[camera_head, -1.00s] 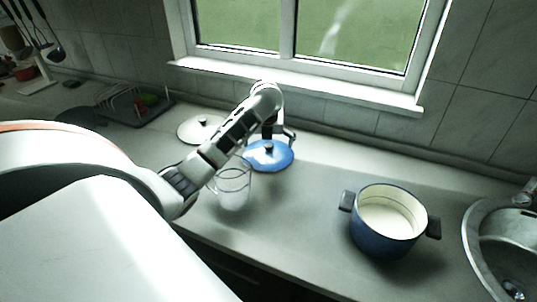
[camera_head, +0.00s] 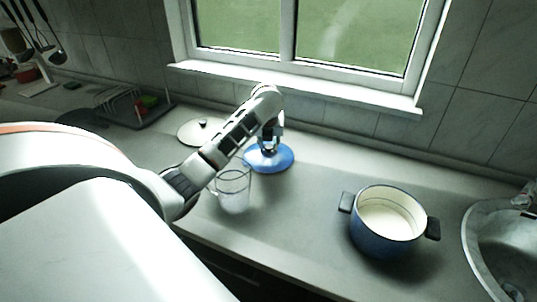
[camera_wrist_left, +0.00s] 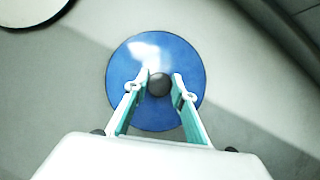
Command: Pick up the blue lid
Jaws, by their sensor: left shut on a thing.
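The blue lid (camera_head: 284,161) lies on the counter below the window in the head view. It also shows as a blue disc with a dark round knob in the left wrist view (camera_wrist_left: 155,50). My left gripper (camera_wrist_left: 160,82) is over the lid, with its fingers on both sides of the knob, shut on it. In the head view my left gripper (camera_head: 269,146) comes down on the knob from above and partly hides it. The lid appears to rest on the counter. My right gripper is not in view.
A clear glass jug (camera_head: 234,190) stands close in front of the lid, under my left arm. A white lid (camera_head: 199,132) lies behind to the left. A blue pot (camera_head: 385,246) stands open at the right, near the sink (camera_head: 485,262). A dish rack (camera_head: 125,105) is at the back left.

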